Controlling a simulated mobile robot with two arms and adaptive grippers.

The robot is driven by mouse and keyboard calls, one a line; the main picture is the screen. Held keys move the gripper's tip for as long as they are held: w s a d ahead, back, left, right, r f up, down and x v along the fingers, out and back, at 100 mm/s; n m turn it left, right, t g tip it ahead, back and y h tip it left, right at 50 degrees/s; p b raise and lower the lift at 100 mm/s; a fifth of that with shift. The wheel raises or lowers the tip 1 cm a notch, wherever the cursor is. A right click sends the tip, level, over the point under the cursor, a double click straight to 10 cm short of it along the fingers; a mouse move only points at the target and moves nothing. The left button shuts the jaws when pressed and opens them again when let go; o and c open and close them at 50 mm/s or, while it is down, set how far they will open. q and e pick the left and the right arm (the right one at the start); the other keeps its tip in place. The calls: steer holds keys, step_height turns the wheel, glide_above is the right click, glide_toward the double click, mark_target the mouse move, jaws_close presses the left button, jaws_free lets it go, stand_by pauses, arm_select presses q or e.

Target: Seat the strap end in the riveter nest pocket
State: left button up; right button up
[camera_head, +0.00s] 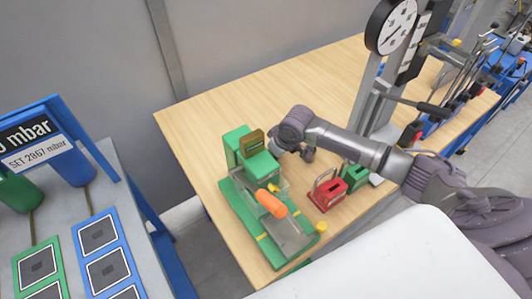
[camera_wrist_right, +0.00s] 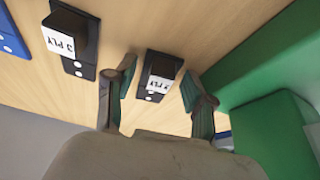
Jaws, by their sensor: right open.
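A flat grey piece (camera_head: 288,236) lies along the front of the base. I cannot tell whether it is the strap, and the nest pocket is not clearly visible. My right gripper (camera_head: 308,153) is beside the riveter's upper right side. In the right wrist view its fingers (camera_wrist_right: 157,98) are apart with nothing held. A black block with a white "PLY" label (camera_wrist_right: 160,76) shows between them, beyond the fingertips. My left gripper is not in view.
A green body (camera_wrist_right: 275,110) is close to the right finger in the wrist view. Another black "3 PLY" block (camera_wrist_right: 72,42) is at upper left. A dial gauge stand (camera_head: 391,27) rises behind.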

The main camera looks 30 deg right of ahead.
steer(key=shift+s, duration=0.1)
jaws_close()
stand_by(0.4)
